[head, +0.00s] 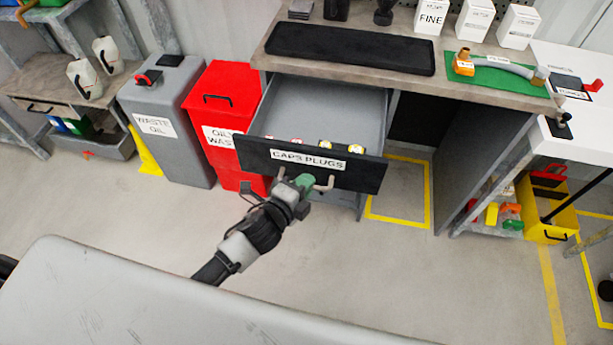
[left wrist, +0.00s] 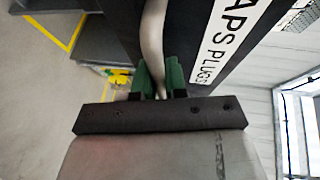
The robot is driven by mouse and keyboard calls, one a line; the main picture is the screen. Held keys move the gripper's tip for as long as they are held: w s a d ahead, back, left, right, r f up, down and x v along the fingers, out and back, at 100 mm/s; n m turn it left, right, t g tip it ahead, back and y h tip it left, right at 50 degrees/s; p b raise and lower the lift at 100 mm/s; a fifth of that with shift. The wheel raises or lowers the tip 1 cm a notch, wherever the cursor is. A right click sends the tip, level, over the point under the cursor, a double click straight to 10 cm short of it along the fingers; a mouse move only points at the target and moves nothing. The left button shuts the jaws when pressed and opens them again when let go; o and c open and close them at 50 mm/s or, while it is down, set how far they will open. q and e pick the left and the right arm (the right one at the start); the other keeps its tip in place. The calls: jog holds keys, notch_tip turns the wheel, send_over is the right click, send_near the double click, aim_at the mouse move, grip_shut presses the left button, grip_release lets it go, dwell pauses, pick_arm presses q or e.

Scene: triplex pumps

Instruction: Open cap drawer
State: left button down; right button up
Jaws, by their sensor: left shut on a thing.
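The cap drawer (head: 255,155) has a dark front with a white "CAPS PLUGS" label (head: 308,159). It stands pulled out from under the workbench, with its grey inside and several small caps showing. My left gripper (head: 305,182) is at the light bar handle (head: 325,184) on the drawer front. In the left wrist view, its green fingers (left wrist: 160,78) are shut around the handle (left wrist: 152,40). The fingers hide part of the handle. My right gripper is not in view.
A red oily waste bin (head: 222,95) and a grey waste oil bin (head: 165,110) stand left of the drawer. The workbench (head: 480,88) bears a black mat and a green mat with a hose. A yellow toolbox (head: 550,205) is at right. Floor in front is clear.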

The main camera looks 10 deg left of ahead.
pick_arm(q)
jog(key=shift+s, duration=0.3)
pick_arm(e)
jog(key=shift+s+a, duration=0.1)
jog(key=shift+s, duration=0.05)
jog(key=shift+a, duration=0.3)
pick_arm(q)
jog(key=c, duration=1.2)
grip_release()
jog(key=v, duration=1.1)
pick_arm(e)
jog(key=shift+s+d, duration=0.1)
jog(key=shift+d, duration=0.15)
